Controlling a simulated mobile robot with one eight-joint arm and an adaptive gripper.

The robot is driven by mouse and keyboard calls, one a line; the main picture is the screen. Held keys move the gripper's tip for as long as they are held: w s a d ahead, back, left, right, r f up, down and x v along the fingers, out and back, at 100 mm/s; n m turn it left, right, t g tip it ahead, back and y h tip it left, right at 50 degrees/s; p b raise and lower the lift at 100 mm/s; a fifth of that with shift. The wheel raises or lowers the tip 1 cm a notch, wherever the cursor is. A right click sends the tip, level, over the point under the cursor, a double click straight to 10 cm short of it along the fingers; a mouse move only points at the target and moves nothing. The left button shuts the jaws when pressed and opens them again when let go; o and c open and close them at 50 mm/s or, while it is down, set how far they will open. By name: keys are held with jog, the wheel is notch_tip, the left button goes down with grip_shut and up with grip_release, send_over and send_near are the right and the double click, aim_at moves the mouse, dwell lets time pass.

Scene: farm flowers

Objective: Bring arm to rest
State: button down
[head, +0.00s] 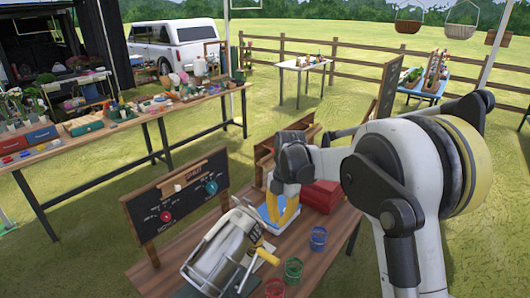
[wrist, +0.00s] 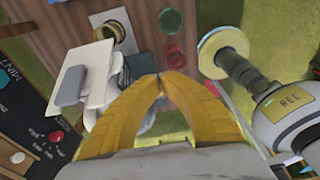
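My gripper (head: 284,224) has yellow fingers and hangs over the wooden table (head: 345,222), just right of a grey metal machine (head: 222,250). In the wrist view the two fingertips of my gripper (wrist: 160,76) meet, and nothing shows pinched between them. The arm reaches in from the right of the head view, bent, with the gripper pointing down. A blue and white object (head: 268,218) is partly hidden behind the fingers; I cannot tell whether they touch it.
A red box (head: 322,196) stands behind the gripper. Blue (head: 318,238), green (head: 293,269) and red (head: 275,288) cups stand near the front edge. A dark sign board (head: 180,200) stands at the left. Open grass lies between this table and the long left table (head: 115,122).

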jog(key=s+d+r+m+t+b, duration=0.2)
jog(key=s+d+r+m+b, duration=0.1)
jog(key=s+m, duration=0.3)
jog(key=s+d+r+m+t+b, duration=0.2)
jog(key=s+d+r+m+b, duration=0.15)
jog(key=s+m, duration=0.3)
jog(key=s+d+f+m+t+b, duration=0.2)
jog(key=s+f+m, duration=0.1)
jog(key=s+m, duration=0.4)
jog(key=s+d+f+m+t+h+b, duration=0.1)
jog(key=s+d+f+m+t+b, duration=0.1)
jog(key=s+m, duration=0.4)
notch_tip(320, 180, down, 2)
jog(key=shift+s+d+m+b, duration=0.35)
jog(key=shift+d+m+b, duration=0.4)
jog(key=shift+m, duration=0.3)
